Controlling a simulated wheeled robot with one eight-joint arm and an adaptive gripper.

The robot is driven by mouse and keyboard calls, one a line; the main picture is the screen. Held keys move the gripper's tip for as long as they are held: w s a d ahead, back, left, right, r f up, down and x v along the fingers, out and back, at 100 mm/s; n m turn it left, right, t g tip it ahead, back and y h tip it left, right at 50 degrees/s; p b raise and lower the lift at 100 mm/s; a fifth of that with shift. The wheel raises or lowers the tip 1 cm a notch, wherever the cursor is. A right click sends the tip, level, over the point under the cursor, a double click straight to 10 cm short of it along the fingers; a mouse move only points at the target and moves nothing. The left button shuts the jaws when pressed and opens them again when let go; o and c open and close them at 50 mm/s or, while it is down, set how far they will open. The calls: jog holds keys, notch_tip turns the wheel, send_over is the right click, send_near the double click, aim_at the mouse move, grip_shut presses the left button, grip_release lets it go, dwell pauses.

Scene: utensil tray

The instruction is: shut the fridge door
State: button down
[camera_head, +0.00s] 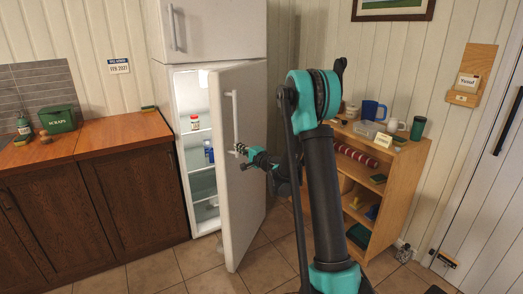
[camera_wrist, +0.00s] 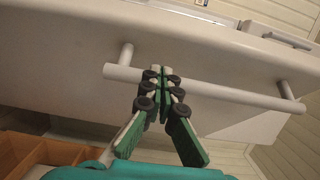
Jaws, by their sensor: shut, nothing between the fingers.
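The white fridge door (camera_head: 244,190) stands partly open, and the lit fridge interior (camera_head: 193,130) shows to its left. A white bar handle (camera_head: 235,117) runs upright on the door's outer face. My gripper (camera_head: 241,150) is at the lower end of this handle, on the outer side of the door. In the wrist view my gripper (camera_wrist: 160,75) has its green fingers together, with the tips overlapping the handle bar (camera_wrist: 220,93). Nothing is held between them. I cannot tell whether the tips touch the bar or the door face.
A wooden shelf unit (camera_head: 389,160) with mugs and other items stands right of my arm. Wooden counter cabinets (camera_head: 130,190) stand left of the fridge. Jars and bottles (camera_head: 195,123) sit on the fridge shelves. Tiled floor (camera_head: 190,262) is free before the door.

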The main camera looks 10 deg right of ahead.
jog(key=w+a+m+t+h, duration=0.1)
jog(key=w+a+m+h, duration=0.2)
jog(key=w+a, duration=0.9)
jog(key=w+a+m+t+h, duration=0.2)
jog(key=w+a+h, duration=0.4)
jog(key=w+a, duration=0.7)
jog(key=shift+a+m, duration=0.6)
jog(key=shift+a, duration=2.4)
jog(key=shift+s+a, duration=0.1)
